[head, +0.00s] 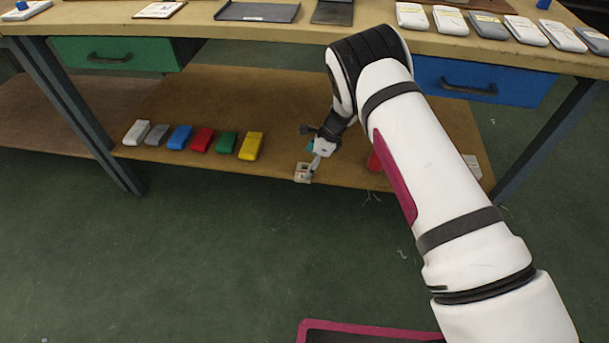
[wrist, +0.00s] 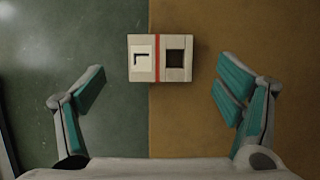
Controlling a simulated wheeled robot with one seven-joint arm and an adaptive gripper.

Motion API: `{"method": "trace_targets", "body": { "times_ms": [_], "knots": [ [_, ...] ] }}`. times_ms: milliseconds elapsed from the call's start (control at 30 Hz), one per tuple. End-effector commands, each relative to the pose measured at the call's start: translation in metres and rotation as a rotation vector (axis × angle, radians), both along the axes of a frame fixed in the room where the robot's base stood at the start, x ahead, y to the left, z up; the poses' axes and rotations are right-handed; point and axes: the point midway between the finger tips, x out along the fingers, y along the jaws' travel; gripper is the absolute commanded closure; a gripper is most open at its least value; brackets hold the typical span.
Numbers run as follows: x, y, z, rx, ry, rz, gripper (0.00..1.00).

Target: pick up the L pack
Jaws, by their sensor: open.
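The L pack (head: 303,173) is a small pale box at the front edge of the lower shelf. In the wrist view the pack (wrist: 142,70) shows a white label with a dark L-shaped mark, a red stripe and a dark square. It straddles the shelf edge, with its label half out over the green floor. My gripper (head: 316,158) is just above and beside it in the head view. In the wrist view my gripper (wrist: 160,76) is open and empty, its teal-padded fingers spread either side of the pack with gaps.
The brown lower shelf (head: 280,110) holds a row of coloured packs (head: 202,139) to the left. The workbench top (head: 250,30), with drawers beneath, overhangs the shelf.

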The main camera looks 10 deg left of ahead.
Motion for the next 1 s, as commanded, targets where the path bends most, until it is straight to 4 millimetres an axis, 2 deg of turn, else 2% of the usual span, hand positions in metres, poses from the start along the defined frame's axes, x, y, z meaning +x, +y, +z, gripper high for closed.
{"method": "trace_targets", "body": {
  "times_ms": [33,233,500,567,733,1000],
  "knots": [
    [-0.001,0.003,-0.010,-0.001,0.001,0.002,0.15],
    [0.000,0.012,-0.034,-0.002,0.000,0.002,0.15],
    [0.001,0.014,-0.036,-0.001,-0.001,0.002,0.15],
    [0.001,0.014,-0.036,-0.001,-0.001,0.002,0.26],
    [0.001,0.014,-0.036,-0.001,-0.001,0.002,0.65],
    [0.001,0.014,-0.036,-0.001,-0.001,0.002,0.66]
  ]
}}
